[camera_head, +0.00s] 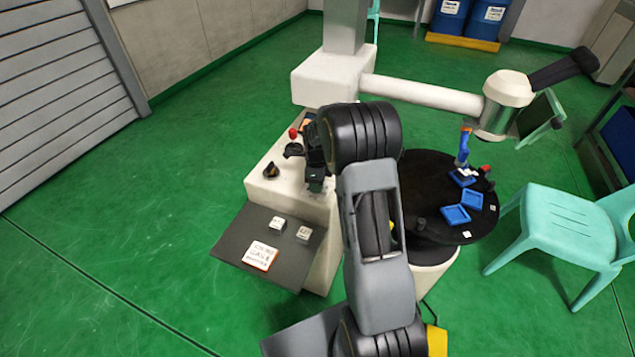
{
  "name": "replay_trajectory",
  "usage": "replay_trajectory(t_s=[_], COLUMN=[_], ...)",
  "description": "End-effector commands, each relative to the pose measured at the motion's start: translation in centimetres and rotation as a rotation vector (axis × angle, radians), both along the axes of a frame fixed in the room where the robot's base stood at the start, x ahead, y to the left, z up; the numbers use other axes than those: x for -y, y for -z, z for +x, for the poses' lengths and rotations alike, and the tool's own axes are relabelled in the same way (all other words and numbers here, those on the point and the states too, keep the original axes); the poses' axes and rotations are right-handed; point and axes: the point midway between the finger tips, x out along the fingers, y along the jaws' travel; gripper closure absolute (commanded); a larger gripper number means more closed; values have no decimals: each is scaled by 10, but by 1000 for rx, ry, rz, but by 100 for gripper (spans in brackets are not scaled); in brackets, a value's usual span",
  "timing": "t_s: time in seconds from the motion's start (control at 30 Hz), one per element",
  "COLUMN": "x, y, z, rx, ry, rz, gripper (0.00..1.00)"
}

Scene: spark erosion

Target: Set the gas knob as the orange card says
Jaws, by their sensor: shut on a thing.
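The orange-bordered card (262,255) lies on the dark shelf (232,246) at the front of the white console (255,189). Its writing is too small to read. My gripper (316,184) is low at the console's right side, pointing down. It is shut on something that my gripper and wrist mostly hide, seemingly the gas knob. A black knob (271,171) stands clear to its left on the console top. The setting of the held knob cannot be seen.
Two small pale blocks, one left (277,223) and one right (303,233), sit on the shelf. A red button (293,132) is at the console's back. A black round table (421,178) with blue trays (472,199) stands to the right, beside a turquoise chair (565,225).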

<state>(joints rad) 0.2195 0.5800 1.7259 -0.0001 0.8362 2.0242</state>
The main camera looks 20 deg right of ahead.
Motion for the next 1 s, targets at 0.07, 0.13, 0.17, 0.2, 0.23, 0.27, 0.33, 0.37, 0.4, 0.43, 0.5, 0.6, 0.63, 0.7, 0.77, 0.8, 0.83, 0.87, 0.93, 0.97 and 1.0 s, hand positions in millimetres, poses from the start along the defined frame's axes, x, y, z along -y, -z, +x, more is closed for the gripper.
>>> replay_trajectory(t_s=[0.07,0.13,0.17,0.2,0.23,0.27,0.33,0.37,0.4,0.43,0.5,0.6,0.63,0.7,0.77,0.8,0.83,0.87,0.93,0.97,1.0], x=[0,0,0,0,0,0,0,0,0,0,0,0,0,0,0,0,0,0,0,0,0], y=[-1,-2,-2,-1,-1,-1,-1,-1,-1,-1,-1,0,-1,-2,-7,-11,-15,-20,-33,-40,-48], z=[1,1,1,1,1,1,1,1,1,1,1,0,0,1,1,1,1,1,1,1,1], rx=[5,5,5,5,4,4,3,3,2,2,2,1,1,2,3,3,4,5,6,7,7], ry=[-1,-1,-1,-1,-1,-1,-1,-1,-1,-1,-1,-1,-1,-1,-1,-1,-1,-1,-1,-1,-1], rz=[-2,-2,-2,-2,-1,-1,-1,-1,0,0,0,0,0,0,-1,-1,0,-2,-1,-1,-1], gripper=[88,88,63,60,57,54,47,44,40,39,39,39,39,39,39,39,39,39,39,39,39])
